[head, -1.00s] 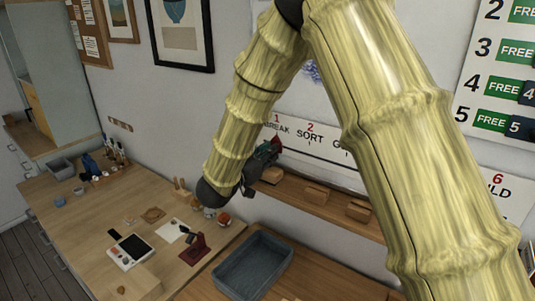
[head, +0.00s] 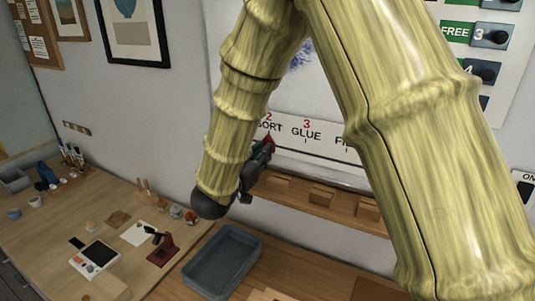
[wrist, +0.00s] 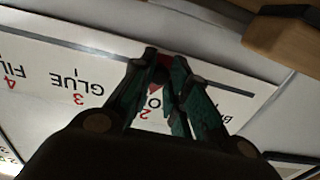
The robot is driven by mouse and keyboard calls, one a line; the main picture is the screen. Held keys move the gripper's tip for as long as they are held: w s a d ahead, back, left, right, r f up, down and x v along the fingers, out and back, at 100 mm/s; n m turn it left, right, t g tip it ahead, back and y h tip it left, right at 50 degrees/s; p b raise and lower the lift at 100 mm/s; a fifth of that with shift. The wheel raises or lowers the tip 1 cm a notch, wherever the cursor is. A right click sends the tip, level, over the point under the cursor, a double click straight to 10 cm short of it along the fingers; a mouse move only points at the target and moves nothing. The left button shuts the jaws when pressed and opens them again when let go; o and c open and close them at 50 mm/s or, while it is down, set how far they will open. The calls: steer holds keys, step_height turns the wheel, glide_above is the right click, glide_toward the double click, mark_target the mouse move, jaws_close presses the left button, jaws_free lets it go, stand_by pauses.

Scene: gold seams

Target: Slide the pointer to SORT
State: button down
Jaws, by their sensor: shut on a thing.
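The red pointer (head: 270,141) is on the white label strip (head: 322,155) on the wall, just below the word SORT (head: 269,127) with its red 2. My gripper (head: 262,152) is shut on the pointer. In the wrist view, my gripper's dark green fingers (wrist: 165,68) close around the red pointer (wrist: 151,57), of which only small parts show. There the strip (wrist: 55,55) appears upside down, and the fingers partly cover SORT and the 2.
A wooden ledge (head: 300,203) with several wooden blocks runs below the strip. A grey tray (head: 224,260) stands on the bench below. A red stand (head: 163,250) and a white device (head: 95,258) are on the table at left. My arm hides the strip's right part.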

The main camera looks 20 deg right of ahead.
steer(key=shift+a, duration=0.2)
steer(key=c, duration=1.5)
jaws_free()
steer(key=shift+c, duration=0.2)
steer(key=shift+o, duration=1)
steer(key=shift+s+r, duration=0.2)
steer(key=shift+s, duration=0.05)
steer(key=shift+w+d+f, duration=0.1)
steer(key=shift+w+f, duration=0.05)
steer(key=v, duration=1.2)
